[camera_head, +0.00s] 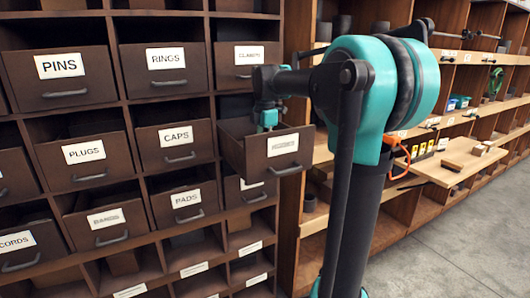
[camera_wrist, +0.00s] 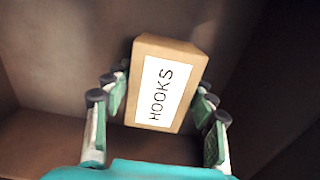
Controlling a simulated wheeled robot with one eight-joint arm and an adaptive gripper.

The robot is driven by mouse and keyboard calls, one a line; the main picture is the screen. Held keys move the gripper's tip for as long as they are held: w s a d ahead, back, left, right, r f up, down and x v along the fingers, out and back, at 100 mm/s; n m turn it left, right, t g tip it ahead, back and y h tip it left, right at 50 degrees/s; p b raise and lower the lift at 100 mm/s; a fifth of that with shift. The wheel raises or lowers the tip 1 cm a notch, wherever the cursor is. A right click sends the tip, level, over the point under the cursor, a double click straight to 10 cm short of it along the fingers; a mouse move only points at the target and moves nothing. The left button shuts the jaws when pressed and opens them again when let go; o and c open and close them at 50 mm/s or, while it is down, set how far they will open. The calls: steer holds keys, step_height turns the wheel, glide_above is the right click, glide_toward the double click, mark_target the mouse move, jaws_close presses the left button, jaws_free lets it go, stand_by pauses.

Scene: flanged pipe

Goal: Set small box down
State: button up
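The small box (camera_wrist: 163,84) is a brown carton with a white label reading HOOKS. In the wrist view it is between my gripper's fingers (camera_wrist: 162,100), tilted slightly in the picture. The fingers are apart, one on each side, with a narrow gap visible at the left. In the head view my gripper (camera_head: 267,118) points down into a pulled-out dark brown drawer (camera_head: 237,150), whose label is too blurred to read. The drawer's front hides the box there. The wrist view shows brown inner walls (camera_wrist: 55,60) around the box; its underside contact is hidden.
Other labelled drawers surround this one, including CAPS (camera_head: 178,142), PADS (camera_head: 186,203) and RINGS (camera_head: 165,68). A wooden upright (camera_head: 297,150) stands close to the right. Beyond it are shelves and a pull-out board (camera_head: 450,170) bearing small blocks. Grey floor (camera_head: 460,250) is clear at lower right.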

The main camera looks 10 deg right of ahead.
steer(key=shift+o, duration=1.2)
steer(key=shift+r, duration=0.1)
step_height(320, 180, up, 12)
stand_by(0.7)
